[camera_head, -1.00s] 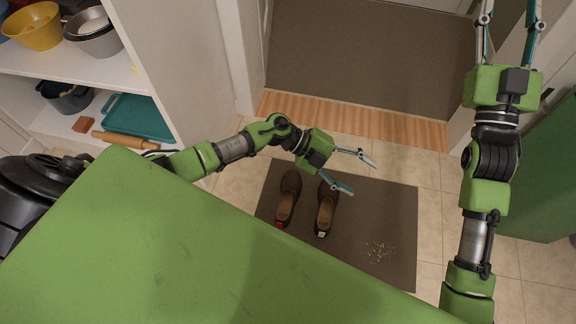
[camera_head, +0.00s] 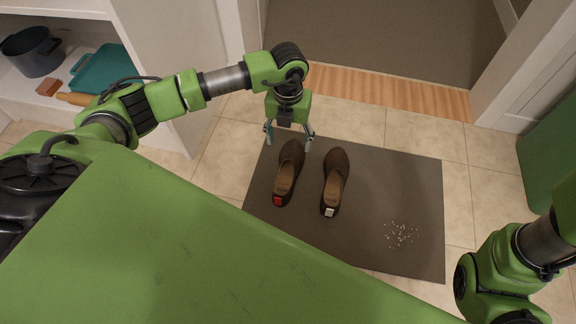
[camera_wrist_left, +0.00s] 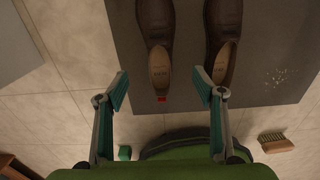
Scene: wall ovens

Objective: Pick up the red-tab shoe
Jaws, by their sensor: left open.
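The red-tab shoe (camera_head: 287,180) is a brown slip-on lying on the dark mat, toe away from me, with a red tab at its heel. In the left wrist view the same shoe (camera_wrist_left: 157,50) shows ahead of the fingers and roughly between them. A matching brown shoe with a white tab (camera_head: 334,182) lies just to its right. My left gripper (camera_head: 289,138) is open and empty, pointing down by the toe end of the red-tab shoe in the head view. I cannot tell its exact height. My right arm shows at the lower right; its gripper is out of view.
The dark mat (camera_head: 390,190) lies on the tiled floor, with pale crumbs (camera_head: 401,235) at its right. A brush (camera_wrist_left: 275,142) lies on the tiles. A shelf with a pot (camera_head: 33,52) and a teal tray (camera_head: 100,72) stands at left.

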